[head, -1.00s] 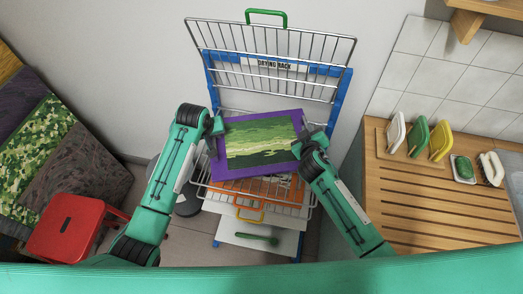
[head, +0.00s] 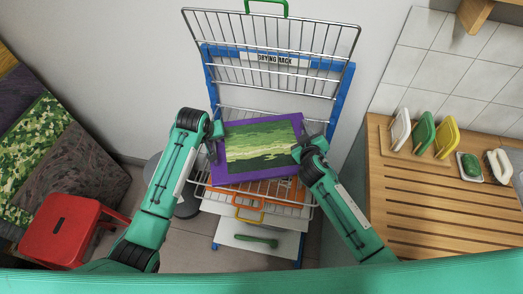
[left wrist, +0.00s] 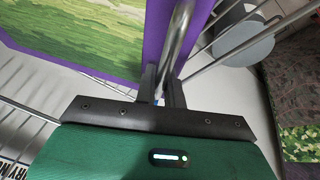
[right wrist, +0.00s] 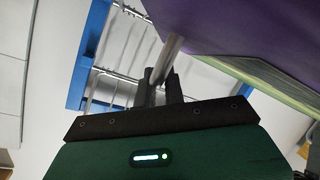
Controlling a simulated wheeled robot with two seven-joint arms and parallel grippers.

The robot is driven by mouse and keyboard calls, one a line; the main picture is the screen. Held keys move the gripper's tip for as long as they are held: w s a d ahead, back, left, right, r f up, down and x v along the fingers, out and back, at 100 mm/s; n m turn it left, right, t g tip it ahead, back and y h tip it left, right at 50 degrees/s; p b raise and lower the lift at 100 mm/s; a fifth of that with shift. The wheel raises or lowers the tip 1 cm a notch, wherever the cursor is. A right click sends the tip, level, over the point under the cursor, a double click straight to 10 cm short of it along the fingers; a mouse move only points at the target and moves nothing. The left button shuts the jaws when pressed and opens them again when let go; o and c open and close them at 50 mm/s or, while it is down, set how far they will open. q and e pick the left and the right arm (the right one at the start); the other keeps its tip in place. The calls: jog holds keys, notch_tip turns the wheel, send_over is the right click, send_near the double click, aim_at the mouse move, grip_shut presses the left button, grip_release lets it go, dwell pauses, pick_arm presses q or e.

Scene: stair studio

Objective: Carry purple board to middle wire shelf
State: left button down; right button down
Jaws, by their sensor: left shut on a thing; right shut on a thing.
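The purple board (head: 218,169) carries a green landscape picture (head: 262,145) and is held tilted in front of the drying rack (head: 339,110). My left gripper (head: 217,135) is shut on a metal bar handle (left wrist: 181,30) at the board's left side. My right gripper (head: 301,151) is shut on a similar bar (right wrist: 168,55) at its right side. A wire shelf with a yellow handle (head: 249,215) shows below the board, with orange under its wires. Another wire shelf, with a green handle (head: 266,4), is tilted up at the top. The board hides the rack's middle.
A white lower shelf (head: 285,245) bears a green tool (head: 256,241). A wooden counter (head: 430,200) with several small boards and a green sponge (head: 470,166) stands at right. A red stool (head: 62,228) and large patterned panels (head: 75,165) are at left.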

pick_arm(q)
jog(key=shift+f+b, duration=0.4)
jog(key=shift+f, duration=0.1)
pick_arm(e)
jog(key=shift+f, duration=0.5)
pick_arm(q)
jog(key=c, duration=1.5)
grip_release()
jog(key=shift+r, duration=0.15)
pick_arm(e)
jog(key=c, duration=1.5)
grip_release()
jog(key=shift+r, duration=0.1)
jog(key=v, duration=1.2)
jog(key=shift+s, duration=0.1)
pick_arm(q)
jog(key=v, duration=1.2)
